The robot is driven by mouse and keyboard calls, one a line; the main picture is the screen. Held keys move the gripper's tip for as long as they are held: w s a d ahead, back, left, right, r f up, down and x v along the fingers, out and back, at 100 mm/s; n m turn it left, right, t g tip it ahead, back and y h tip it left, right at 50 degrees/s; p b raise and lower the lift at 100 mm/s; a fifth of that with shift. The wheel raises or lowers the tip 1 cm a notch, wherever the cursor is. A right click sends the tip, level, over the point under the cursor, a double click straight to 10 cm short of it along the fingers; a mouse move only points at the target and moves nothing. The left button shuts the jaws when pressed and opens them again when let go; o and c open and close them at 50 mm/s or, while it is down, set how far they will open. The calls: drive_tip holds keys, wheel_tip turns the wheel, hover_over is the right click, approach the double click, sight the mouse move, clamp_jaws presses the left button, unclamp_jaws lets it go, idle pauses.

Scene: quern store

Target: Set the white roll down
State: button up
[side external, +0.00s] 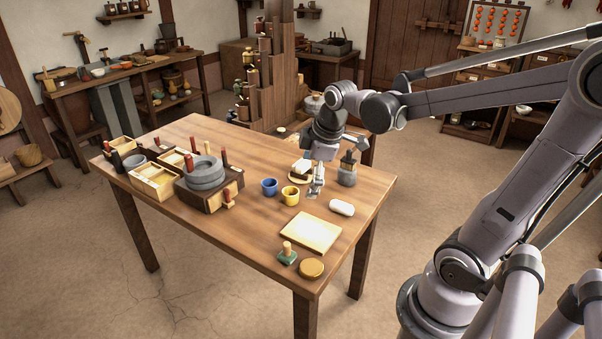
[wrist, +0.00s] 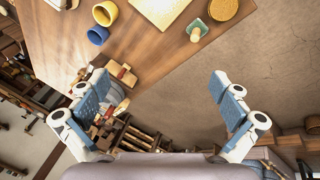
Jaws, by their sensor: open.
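The white roll (side external: 342,207) lies on its side on the wooden table (side external: 245,222), near the right edge and behind the pale square board (side external: 310,231). Nothing holds it. My gripper (side external: 316,187) is to the left of and behind the roll in the side view, pointing down, apart from it. In the wrist view my gripper (wrist: 165,95) has its two fingers wide apart with nothing between them. The roll does not show in the wrist view.
A yellow cup (side external: 290,195) and a blue cup (side external: 269,187) stand near my gripper. A green-based stamp (side external: 287,253) and a round lid (side external: 311,268) are at the front. The quern (side external: 206,173) and wooden boxes (side external: 155,182) fill the left. The front-middle table is clear.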

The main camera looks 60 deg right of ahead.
drive_tip(key=s+a+m+t, duration=0.1)
drive_tip(key=s+a+m, duration=0.1)
drive_tip(key=a, duration=0.3)
drive_tip(key=s+a+m+t+y, duration=0.1)
drive_tip(key=s+a+m+t, duration=0.1)
drive_tip(key=a+m, duration=0.3)
drive_tip(key=shift+s+a+r+m, duration=0.2)
drive_tip(key=shift+s+a+m, duration=0.15)
drive_tip(key=shift+s, duration=0.45)
